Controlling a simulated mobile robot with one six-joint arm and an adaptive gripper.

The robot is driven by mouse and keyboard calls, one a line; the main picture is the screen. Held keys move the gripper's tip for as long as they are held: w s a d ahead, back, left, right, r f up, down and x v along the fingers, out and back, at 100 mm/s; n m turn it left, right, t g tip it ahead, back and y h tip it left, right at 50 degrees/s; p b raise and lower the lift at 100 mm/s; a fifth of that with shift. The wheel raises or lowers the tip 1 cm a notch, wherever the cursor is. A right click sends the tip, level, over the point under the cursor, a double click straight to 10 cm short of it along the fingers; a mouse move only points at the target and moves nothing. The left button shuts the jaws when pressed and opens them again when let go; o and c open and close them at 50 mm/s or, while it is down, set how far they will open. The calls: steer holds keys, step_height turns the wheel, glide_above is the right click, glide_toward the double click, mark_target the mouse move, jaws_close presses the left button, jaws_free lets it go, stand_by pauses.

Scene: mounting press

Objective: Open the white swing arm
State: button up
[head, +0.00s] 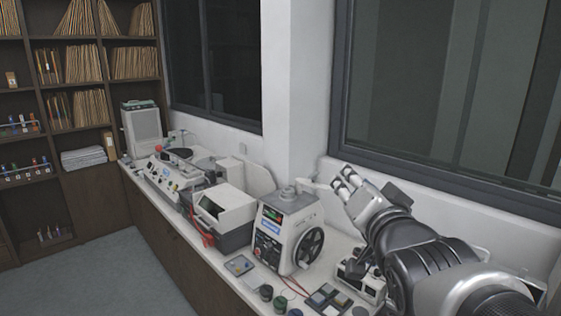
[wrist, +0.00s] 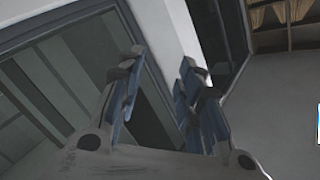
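The mounting press (head: 284,238) is a white machine with a black handwheel (head: 308,247) on its right side and a small lit display. A grey cap (head: 288,194) sits on its top. A short white piece (head: 312,186), which looks like the white swing arm, reaches from the cap toward my gripper. My gripper (head: 343,183) is just right of the press top, its fingers near the end of that piece; I cannot tell whether they touch. In the wrist view, the fingers of my gripper (wrist: 158,68) stand apart with nothing visible between them. The swing arm does not show there.
A white bench (head: 212,257) runs along the wall. A white box-like machine (head: 223,206) stands left of the press. Small dark jars (head: 266,292) and a tray of squares (head: 328,299) lie in front. A window (head: 450,90) and wall are close behind my gripper.

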steer(key=s+f+n+g+b, duration=0.2)
steer(key=s+f+g+b, duration=0.2)
steer(key=s+f, duration=0.4)
steer(key=s+f+n+g+b, duration=0.2)
steer(key=s+f+g+b, duration=0.2)
steer(key=f, duration=1.3)
steer(key=s+d+f+n+g+b, duration=0.1)
steer(key=s+f+n+g+b, duration=0.2)
steer(key=s+f+b, duration=0.5)
steer(key=s+f+g, duration=0.1)
steer(key=s+f, duration=0.4)
steer(key=s, duration=0.1)
steer(key=shift+h, duration=0.4)
steer(key=shift+s+d, duration=0.1)
